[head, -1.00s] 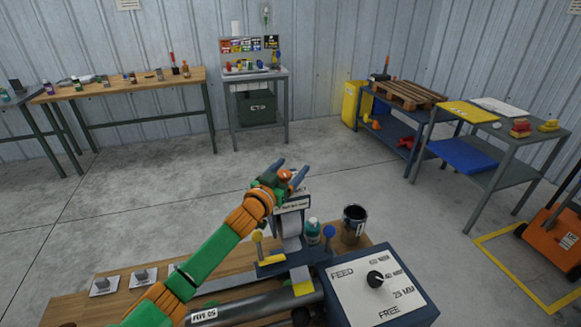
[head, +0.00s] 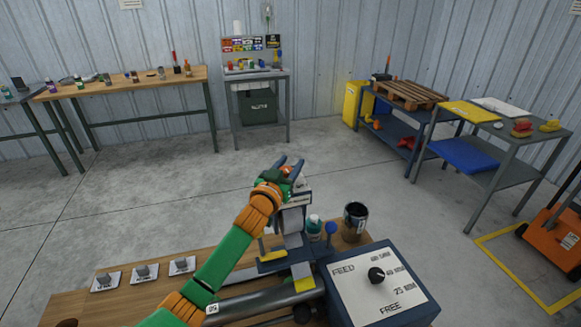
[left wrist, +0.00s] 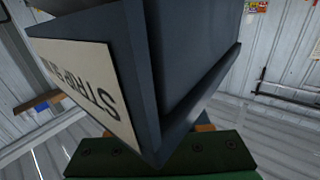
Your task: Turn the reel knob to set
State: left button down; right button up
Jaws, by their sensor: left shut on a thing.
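My left gripper (head: 288,166) is at the top of the upright strip stand (head: 292,222) at the bench's far edge. It is shut on what seems to be the reel knob, mostly hidden by the fingers and wrist. The left wrist view shows a dark blue-grey box (left wrist: 185,60) close up, with a cream label whose readable part says "STRIP". Behind it are the gripper's green bar and small orange parts; its fingertips are hidden there. My right gripper is not in view.
A control box (head: 365,290) with a black dial (head: 376,275) stands right of the stand. Several small grey blocks on white plates sit along the wooden bench (head: 80,305).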

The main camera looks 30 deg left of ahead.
pick_arm(q)
jog(key=shift+f+n+y+b, duration=0.2)
jog(key=shift+n+y+b, duration=0.2)
jog(key=shift+y, duration=0.2)
jog(key=n+g+y+b, duration=0.2)
jog(key=y+b, duration=0.1)
jog(key=b, duration=0.1)
jog(key=a+n+g+y+b, duration=0.1)
jog(key=n+g+y+b, duration=0.1)
jog(key=b, duration=0.2)
jog(key=s+n+g+y+b, duration=0.1)
jog(key=n+y+b, duration=0.1)
jog(key=b, duration=0.3)
jog(key=shift+a+f+n+g+y, duration=0.1)
jog(key=shift+a+n+g+y, duration=0.2)
jog(key=shift+y, duration=0.5)
jog(key=shift+r+n+g+y+b, duration=0.25)
jog(key=shift+n+g+y+b, duration=0.25)
jog(key=shift+g+b, duration=0.35)
jog(key=shift+s, duration=0.1)
